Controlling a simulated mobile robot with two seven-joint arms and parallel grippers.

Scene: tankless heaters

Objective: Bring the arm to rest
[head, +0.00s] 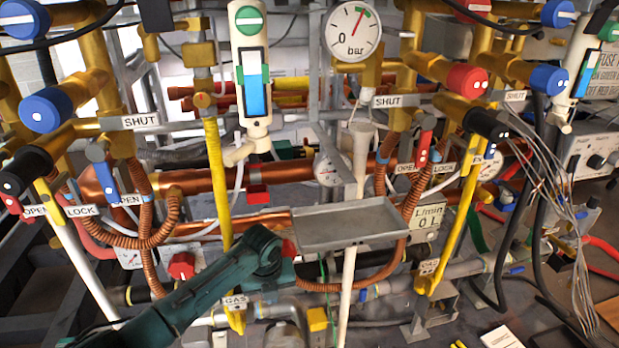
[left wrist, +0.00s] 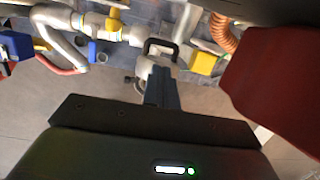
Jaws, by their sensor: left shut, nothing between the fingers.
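My left arm (head: 225,278) comes in from the lower left in the head view, dark teal. Its bent joint is in front of the pipes, just left of the grey tray. The left gripper cannot be made out in the head view. In the left wrist view the left gripper (left wrist: 161,78) is shut and empty, its fingers pointing towards white pipes and a black handle-shaped loop (left wrist: 160,46). I cannot tell whether the fingertips touch anything. My right arm and gripper are in neither view.
A grey tray (head: 348,223) juts out right of my arm. Copper pipes, a yellow lever (head: 217,185), a red knob (head: 181,266) and a bar gauge (head: 353,32) crowd around. A large dark red surface (left wrist: 272,92) is close on the right in the wrist view. Loose cables (head: 562,205) hang at right.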

